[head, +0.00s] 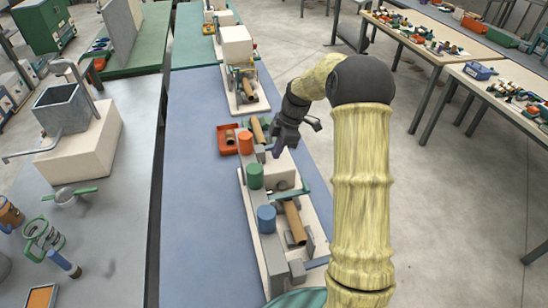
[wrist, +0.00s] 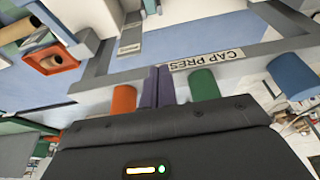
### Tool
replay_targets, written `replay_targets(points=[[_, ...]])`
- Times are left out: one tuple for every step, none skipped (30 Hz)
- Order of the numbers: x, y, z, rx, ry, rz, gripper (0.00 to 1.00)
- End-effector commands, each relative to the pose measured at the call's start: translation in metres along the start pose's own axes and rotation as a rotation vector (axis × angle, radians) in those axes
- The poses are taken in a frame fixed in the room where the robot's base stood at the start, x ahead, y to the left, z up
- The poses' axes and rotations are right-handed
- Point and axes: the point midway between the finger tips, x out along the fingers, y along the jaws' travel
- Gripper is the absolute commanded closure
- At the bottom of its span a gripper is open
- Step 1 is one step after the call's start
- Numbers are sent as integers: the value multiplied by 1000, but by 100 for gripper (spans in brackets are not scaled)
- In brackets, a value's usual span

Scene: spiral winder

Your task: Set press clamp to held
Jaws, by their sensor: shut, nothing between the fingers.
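The winder station has a white base (head: 255,225) carrying an orange cylinder (head: 246,143), a green cylinder (head: 255,177) and a blue cylinder (head: 266,219) in a row. A brown tube (head: 295,222) lies beside the blue one. My gripper (head: 277,151) is low over the station, right of the orange and green cylinders. In the wrist view its purple fingertips (wrist: 158,86) are together and empty, between the orange (wrist: 124,99) and green (wrist: 204,84) cylinders in the picture.
An orange tray (head: 226,148) with a tube in it stands left of the station; it also shows in the wrist view (wrist: 50,61). Another machine (head: 241,92) stands farther back. The blue tabletop (head: 205,210) is clear on the left.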

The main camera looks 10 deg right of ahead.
Motion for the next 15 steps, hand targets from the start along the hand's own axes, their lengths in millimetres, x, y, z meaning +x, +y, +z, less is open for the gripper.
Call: replay_targets(points=[[5, -1, -1, 0, 1, -4, 100], [9, -1, -1, 0, 1, -5, 100], [14, -1, -1, 0, 0, -5, 100], [19, -1, -1, 0, 0, -6, 100], [24, -1, -1, 0, 0, -6, 100], [31, -1, -1, 0, 0, -6, 100], [36, -1, -1, 0, 0, -6, 100], [42, -2, -2, 0, 1, -7, 100], [49, -1, -2, 0, 1, -6, 100], [54, -2, -2, 0, 1, -7, 100], [59, -1, -2, 0, 0, -6, 100], [66, -2, -1, 1, -1, -6, 100], [70, -1, -1, 0, 0, -5, 100], [74, -1, -1, 0, 0, -4, 100], [78, -1, -1, 0, 0, -4, 100]])
